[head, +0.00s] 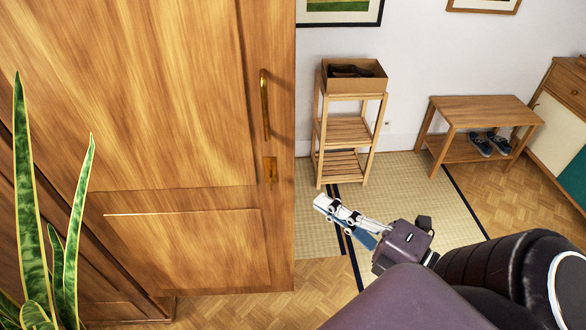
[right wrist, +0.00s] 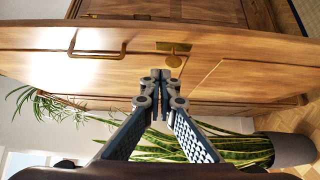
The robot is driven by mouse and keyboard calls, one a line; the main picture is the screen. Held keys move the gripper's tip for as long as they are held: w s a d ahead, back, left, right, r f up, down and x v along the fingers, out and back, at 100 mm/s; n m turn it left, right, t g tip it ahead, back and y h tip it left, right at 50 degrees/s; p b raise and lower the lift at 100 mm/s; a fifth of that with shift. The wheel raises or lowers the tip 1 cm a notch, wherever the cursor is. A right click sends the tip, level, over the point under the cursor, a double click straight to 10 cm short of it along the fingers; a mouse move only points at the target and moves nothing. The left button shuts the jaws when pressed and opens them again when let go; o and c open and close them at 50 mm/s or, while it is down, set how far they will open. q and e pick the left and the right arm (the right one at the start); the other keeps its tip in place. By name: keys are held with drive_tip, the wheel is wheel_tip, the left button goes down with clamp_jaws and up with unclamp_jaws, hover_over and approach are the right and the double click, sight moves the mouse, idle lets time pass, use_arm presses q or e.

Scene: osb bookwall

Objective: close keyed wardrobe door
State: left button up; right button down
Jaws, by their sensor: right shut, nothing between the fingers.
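The wooden wardrobe door (head: 180,120) fills the left of the head view and appears to stand out from the wardrobe body (head: 110,300). It has a brass handle (head: 265,105) near its free edge and a brass lock plate with a key (head: 270,170) below. In the right wrist view the handle (right wrist: 97,50) and the round key bow (right wrist: 174,62) show on the door (right wrist: 225,42). My right gripper (head: 325,205) is shut and empty, to the right of the door edge. In the wrist view its fingertips (right wrist: 160,75) appear close to the key; contact cannot be told. My left gripper is not in view.
A potted snake plant (head: 45,230) stands at the left, by the wardrobe. A slatted shelf (head: 345,130) with a box (head: 353,85) stands behind, and a bench (head: 485,108) with shoes is at the right. The tatami mat (head: 415,200) between them is largely clear.

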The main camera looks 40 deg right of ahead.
approach(276, 160)
drive_tip(key=a, duration=0.3)
drive_tip(key=w+p, duration=0.1)
drive_tip(key=w, duration=0.1)
drive_tip(key=w+d+p, duration=0.1)
drive_tip(key=w, duration=0.2)
drive_tip(key=shift+d+r, duration=0.1)
drive_tip(key=shift+w+d, duration=0.3)
